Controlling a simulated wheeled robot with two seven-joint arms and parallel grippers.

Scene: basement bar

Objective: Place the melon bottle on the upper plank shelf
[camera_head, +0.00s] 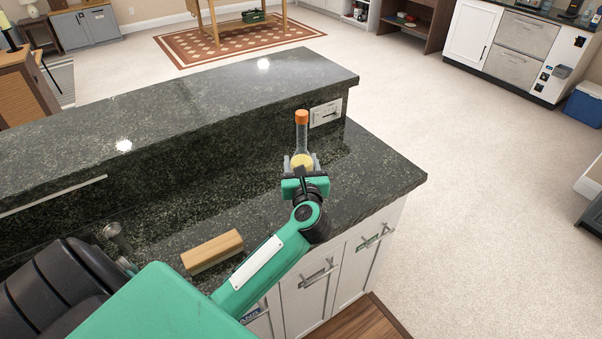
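A clear bottle with an orange cap and a yellowish lower part, which I take for the melon bottle (302,138), is upright at the right part of the lower dark stone counter. My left gripper (302,163) is at the bottle's lower part, with a grey finger on each side. Whether the fingers press on the glass is too small to tell. The bottle's base is hidden behind the gripper, so I cannot tell whether it touches the counter. My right gripper is not in view. I cannot make out an upper plank shelf here.
A raised dark counter ledge (190,88) runs behind the lower counter (375,180). A wooden block (212,250) and a metal tap (117,237) are on the lower counter to the left. Open pale floor lies right of the counter.

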